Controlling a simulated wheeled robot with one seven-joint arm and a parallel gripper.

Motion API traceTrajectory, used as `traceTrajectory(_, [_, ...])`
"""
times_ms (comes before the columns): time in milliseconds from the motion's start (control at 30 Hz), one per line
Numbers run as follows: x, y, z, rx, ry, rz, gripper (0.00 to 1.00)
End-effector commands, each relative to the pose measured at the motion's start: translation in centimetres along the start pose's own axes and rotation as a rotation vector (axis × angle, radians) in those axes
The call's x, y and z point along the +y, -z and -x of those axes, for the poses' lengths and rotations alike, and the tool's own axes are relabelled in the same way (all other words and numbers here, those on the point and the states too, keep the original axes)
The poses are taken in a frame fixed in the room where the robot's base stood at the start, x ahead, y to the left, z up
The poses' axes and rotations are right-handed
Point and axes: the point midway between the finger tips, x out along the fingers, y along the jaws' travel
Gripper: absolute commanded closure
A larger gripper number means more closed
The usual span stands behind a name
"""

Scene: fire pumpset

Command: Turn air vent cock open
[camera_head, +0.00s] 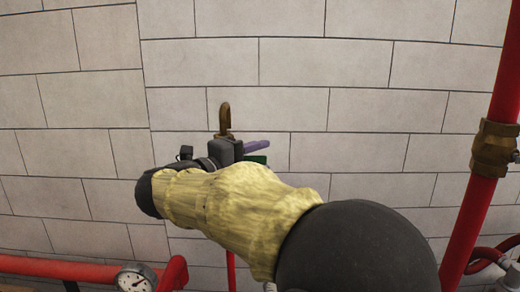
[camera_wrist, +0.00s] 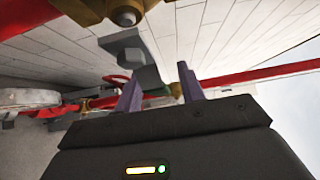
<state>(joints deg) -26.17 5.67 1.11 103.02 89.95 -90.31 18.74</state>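My gripper (camera_wrist: 160,85) shows two purple fingers spread apart in the wrist view, with nothing clearly held between them. In the head view, my gripper (camera_head: 257,147) is side-on at the wall, partly hidden by my arm. A curved brass vent outlet (camera_head: 225,118) rises just behind and above it. A small green part (camera_head: 258,159), perhaps the cock's handle, shows just below the fingers. In the wrist view, a green part (camera_wrist: 156,92) and brass fitting (camera_wrist: 174,90) appear between the fingers; contact cannot be told. The cock's body is mostly hidden.
A red pipe with a brass coupling (camera_head: 494,147) stands at the right. A gauge (camera_head: 136,279) and red pipe (camera_head: 60,268) are at the lower left. A grey block (camera_wrist: 126,48) and brass fitting (camera_wrist: 125,14) lie close above the fingers in the wrist view.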

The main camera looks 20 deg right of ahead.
Motion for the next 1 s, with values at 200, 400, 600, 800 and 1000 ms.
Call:
traceTrajectory(200, [0.09, 0.01, -0.77, 0.0, -0.001, 0.001, 0.61])
traceTrajectory(400, [0.09, 0.0, -0.74, 0.0, -0.001, 0.001, 0.69])
traceTrajectory(600, [0.09, 0.0, -0.72, 0.0, -0.001, 0.001, 1.0])
traceTrajectory(800, [0.1, 0.01, -0.74, 0.0, -0.001, 0.002, 1.0])
traceTrajectory(1000, [0.07, 0.24, -1.13, 0.01, 0.009, 0.012, 1.0])
